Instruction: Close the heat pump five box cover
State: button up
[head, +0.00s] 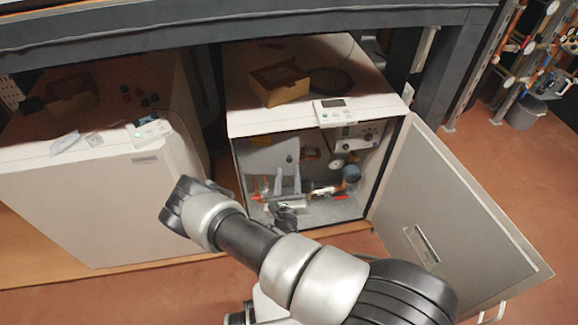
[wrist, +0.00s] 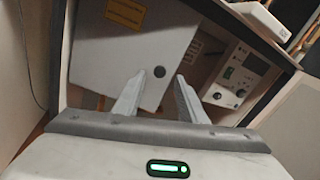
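The heat pump cabinet (head: 235,165) stands open at the centre of the head view. Its large light-grey door (head: 450,215) is swung out to the right, with a recessed handle plate near its lower edge. Inside, a grey box cover (head: 262,157) with a round dark knob fills the upper left. It also shows in the wrist view (wrist: 105,60) with a yellow label. My gripper (wrist: 159,76) is open and empty, its two fingers pointing at the cover near the knob. In the head view my gripper (head: 288,172) is inside the cabinet; I cannot tell whether it touches the cover.
A control panel with knobs (head: 358,138) sits right of the cover, with valves and pipes (head: 345,178) below. A cardboard box (head: 280,83) and a display unit (head: 335,111) rest on top. Another white unit (head: 100,205) stands left. Floor is free beyond the door.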

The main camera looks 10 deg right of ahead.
aim_at(289, 161)
jog(key=shift+x, duration=2.35)
grip_shut()
